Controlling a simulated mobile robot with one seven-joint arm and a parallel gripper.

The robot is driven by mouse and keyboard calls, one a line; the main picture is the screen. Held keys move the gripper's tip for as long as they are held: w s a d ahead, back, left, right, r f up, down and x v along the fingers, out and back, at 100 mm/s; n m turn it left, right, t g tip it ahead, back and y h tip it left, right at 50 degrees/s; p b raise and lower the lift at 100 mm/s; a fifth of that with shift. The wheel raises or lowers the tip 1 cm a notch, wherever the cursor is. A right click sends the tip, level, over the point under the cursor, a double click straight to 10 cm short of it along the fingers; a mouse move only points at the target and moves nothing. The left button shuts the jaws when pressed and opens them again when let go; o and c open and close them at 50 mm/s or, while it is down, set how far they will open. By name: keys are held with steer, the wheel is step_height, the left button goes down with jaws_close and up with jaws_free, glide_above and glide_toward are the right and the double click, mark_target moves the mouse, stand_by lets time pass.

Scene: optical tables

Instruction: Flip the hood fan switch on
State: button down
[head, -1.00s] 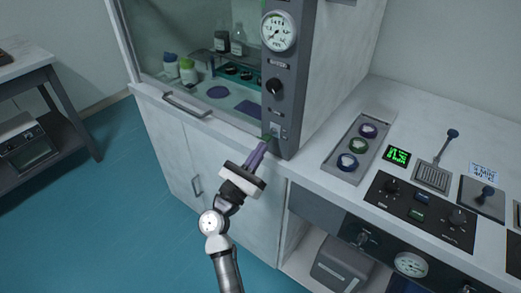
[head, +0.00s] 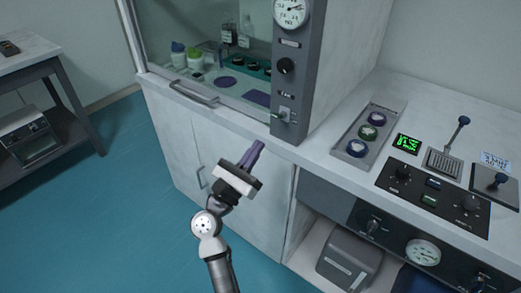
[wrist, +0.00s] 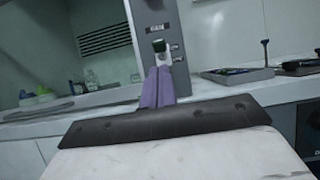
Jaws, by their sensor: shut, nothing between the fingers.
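The hood fan switch (head: 284,115) is a small lever on a light plate, low on the grey control column of the fume hood. My gripper (head: 258,146) has purple fingers, pressed together and empty. It is in front of the hood's lower edge, below and left of the switch, apart from it in the head view. In the wrist view my gripper (wrist: 158,72) points up toward the switch.
A dial gauge (head: 291,11) and a black knob (head: 286,66) sit above the switch on the column. A tray with round-topped pieces (head: 349,157) and a black control panel (head: 432,198) are on the right-hand counter. The hood handle (head: 194,93) juts out at left.

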steer(key=s+a+r+b, duration=0.1)
steer(key=s+a+r, duration=0.1)
steer(key=s+a, duration=0.2)
steer(key=shift+s, duration=0.8)
steer(key=shift+r, duration=0.1)
